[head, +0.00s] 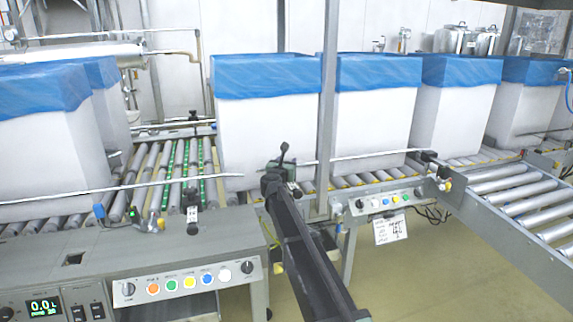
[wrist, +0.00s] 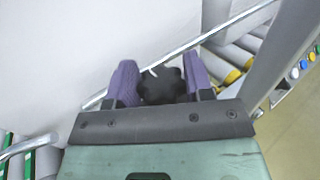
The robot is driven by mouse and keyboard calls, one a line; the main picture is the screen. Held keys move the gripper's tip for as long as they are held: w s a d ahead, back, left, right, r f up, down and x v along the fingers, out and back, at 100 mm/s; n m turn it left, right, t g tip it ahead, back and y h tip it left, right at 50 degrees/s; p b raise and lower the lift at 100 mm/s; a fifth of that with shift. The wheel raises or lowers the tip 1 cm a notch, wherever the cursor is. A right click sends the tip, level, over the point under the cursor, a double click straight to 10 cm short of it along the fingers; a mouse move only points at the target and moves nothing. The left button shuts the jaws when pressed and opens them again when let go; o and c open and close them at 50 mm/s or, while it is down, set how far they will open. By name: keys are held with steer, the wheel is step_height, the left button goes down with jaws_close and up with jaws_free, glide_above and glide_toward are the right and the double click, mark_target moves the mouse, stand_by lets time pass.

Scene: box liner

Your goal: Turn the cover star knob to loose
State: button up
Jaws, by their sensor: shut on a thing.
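The black star knob (wrist: 165,88) sits between the two purple fingers of my gripper (wrist: 158,76) in the wrist view. The fingers are shut on it from both sides. A short white mark shows at the knob's upper edge. In the head view my gripper (head: 284,168) is at the front of the middle white box, by the guide rail. The knob cannot be told apart from the dark parts there. The cover itself cannot be made out.
White boxes with blue liners (head: 266,78) stand in a row on the roller conveyor (head: 180,172). A thin guide rail (head: 372,154) runs close to the gripper. A grey upright post (head: 327,110) stands just right of it. A button panel (head: 190,281) is at the lower left.

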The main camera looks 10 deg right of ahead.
steer(key=n+y, duration=0.2)
steer(key=y, duration=0.1)
steer(key=n+t+y, duration=0.1)
steer(key=n+y, duration=0.1)
steer(key=y, duration=0.1)
steer(key=shift+d+t, duration=0.1)
steer(key=shift+t, duration=0.2)
steer(key=n+y, duration=0.2)
steer(key=y, duration=0.1)
steer(key=n+y, duration=0.2)
steer(key=y, duration=0.2)
steer(key=shift+n+g, duration=0.3)
steer(key=shift+g, duration=0.1)
steer(key=n+g+y, duration=0.2)
steer(key=n+y, duration=0.1)
steer(key=y, duration=0.2)
steer(key=shift+w, duration=0.1)
steer(key=shift+n+g+y, duration=1.8)
steer(key=shift+g, duration=0.4)
steer(key=o, duration=0.9)
